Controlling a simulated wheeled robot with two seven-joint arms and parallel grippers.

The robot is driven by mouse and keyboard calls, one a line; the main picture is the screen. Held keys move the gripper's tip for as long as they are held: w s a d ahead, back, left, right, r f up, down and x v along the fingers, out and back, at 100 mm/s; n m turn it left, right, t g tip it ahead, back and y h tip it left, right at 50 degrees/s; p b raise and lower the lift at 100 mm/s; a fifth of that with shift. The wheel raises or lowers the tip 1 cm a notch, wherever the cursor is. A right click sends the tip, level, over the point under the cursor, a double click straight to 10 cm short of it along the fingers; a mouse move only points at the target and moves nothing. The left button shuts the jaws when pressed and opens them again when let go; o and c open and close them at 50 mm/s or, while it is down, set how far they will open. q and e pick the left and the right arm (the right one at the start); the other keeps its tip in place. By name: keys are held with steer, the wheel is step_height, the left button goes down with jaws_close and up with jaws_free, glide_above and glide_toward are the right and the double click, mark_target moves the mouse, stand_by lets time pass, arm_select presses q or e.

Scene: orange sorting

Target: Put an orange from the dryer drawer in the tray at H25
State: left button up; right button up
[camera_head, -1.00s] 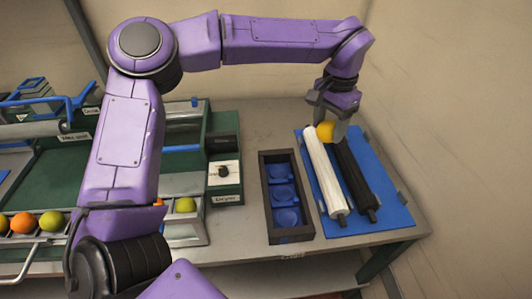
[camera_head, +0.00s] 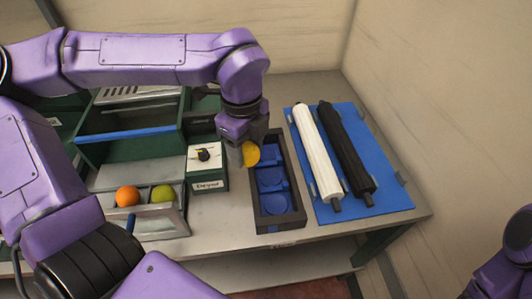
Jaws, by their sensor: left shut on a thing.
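My left gripper (camera_head: 244,156) is shut on a yellow-orange fruit (camera_head: 251,153). It holds the fruit over the far end of a dark tray (camera_head: 298,204) with blue round cups in a row. Two cups show empty; the far end is partly hidden by the gripper and fruit. I cannot tell whether the fruit touches the tray. An orange (camera_head: 127,196) and a yellow-green fruit (camera_head: 163,194) sit in a metal drawer (camera_head: 165,225) at the left. My right gripper is out of view; only part of a purple arm shows at the right edge.
A green box with a knob (camera_head: 208,170) and a label stands just left of the tray. A white roller (camera_head: 319,155) and a black roller (camera_head: 345,150) lie on a blue mat (camera_head: 385,190) to the right. A wall rises behind the mat.

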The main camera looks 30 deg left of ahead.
arm_select(q)
steer(key=w+f+p, duration=0.1)
steer(key=w+f, duration=0.2)
steer(key=w, duration=0.1)
steer(key=w+a+f+p, duration=0.1)
steer(key=w+f, duration=0.2)
steer(key=w, duration=0.1)
steer(key=w+a+f+p, duration=0.1)
steer(key=w+f, duration=0.1)
steer(key=w, duration=0.2)
steer(key=shift+w+f, duration=0.1)
steer(key=shift+f, duration=0.3)
steer(key=f, duration=0.1)
steer(key=f+p, duration=0.1)
steer(key=shift+w+f, duration=0.2)
steer(key=shift+f, duration=0.15)
steer(key=shift+a+f, duration=0.1)
steer(key=shift+f, duration=0.35)
steer(key=shift+f+b, duration=0.2)
steer(key=shift+b, duration=0.1)
steer(key=o, duration=0.8)
